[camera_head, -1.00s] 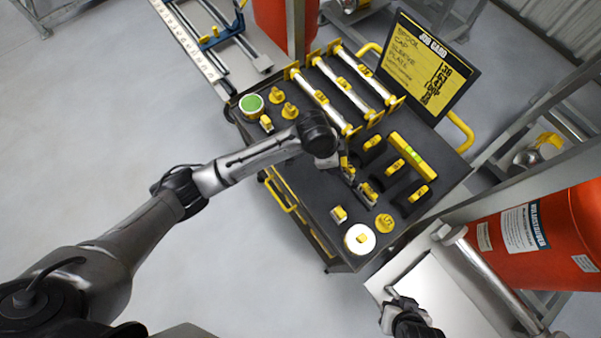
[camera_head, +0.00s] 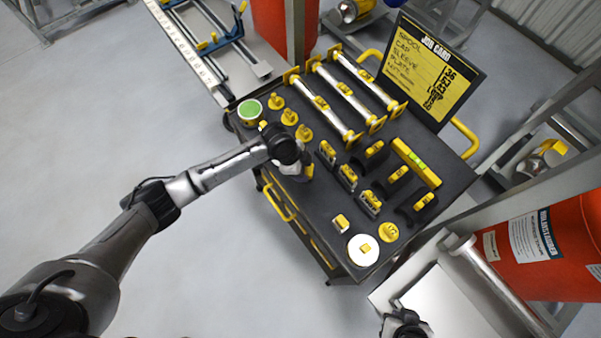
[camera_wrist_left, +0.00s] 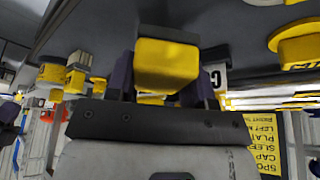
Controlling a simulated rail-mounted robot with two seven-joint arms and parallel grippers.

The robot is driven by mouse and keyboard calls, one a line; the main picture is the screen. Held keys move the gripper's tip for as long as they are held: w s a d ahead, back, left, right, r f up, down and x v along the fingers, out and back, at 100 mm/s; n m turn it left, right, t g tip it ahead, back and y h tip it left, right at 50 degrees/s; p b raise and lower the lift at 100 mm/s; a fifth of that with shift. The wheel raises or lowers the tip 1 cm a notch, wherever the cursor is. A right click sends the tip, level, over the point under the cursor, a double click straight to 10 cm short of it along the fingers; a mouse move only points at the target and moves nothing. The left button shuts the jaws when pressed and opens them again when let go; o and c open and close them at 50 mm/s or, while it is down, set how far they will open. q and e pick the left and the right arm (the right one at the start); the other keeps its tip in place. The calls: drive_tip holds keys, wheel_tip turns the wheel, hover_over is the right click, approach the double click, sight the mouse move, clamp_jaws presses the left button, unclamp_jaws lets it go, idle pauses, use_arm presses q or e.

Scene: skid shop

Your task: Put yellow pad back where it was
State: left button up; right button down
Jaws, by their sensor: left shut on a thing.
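My left gripper (camera_head: 303,172) is over the left front edge of the black cart top (camera_head: 310,205), partly hidden by its own wrist. In the left wrist view its dark fingers (camera_wrist_left: 165,82) are shut on a yellow block (camera_wrist_left: 167,65), which looks like the yellow pad. The head view does not show the held block clearly. Three yellow round-based knobs (camera_head: 289,117) stand just behind the gripper. My right gripper (camera_head: 402,322) is at the bottom edge, near the white panel; its jaws are not clear.
Yellow-handled blocks (camera_head: 347,177) stand in rows right of the gripper. A white disc (camera_head: 369,257), a small block (camera_head: 341,222) and a yellow cap (camera_head: 388,231) are near the front. Silver bars (camera_head: 337,100), a green-topped disc (camera_head: 250,109) and the job card (camera_head: 430,75) are behind.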

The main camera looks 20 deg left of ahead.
use_arm(q)
drive_tip(key=shift+a+f, duration=0.2)
drive_tip(key=shift+a, duration=0.05)
drive_tip(key=shift+f+b, duration=0.3)
drive_tip(key=shift+f, duration=1.7)
drive_tip(key=o, duration=0.9)
drive_tip(key=shift+a+r, duration=0.1)
drive_tip(key=shift+r, duration=0.25)
drive_tip(key=shift+p+v, duration=0.85)
drive_tip(key=shift+v, duration=4.85)
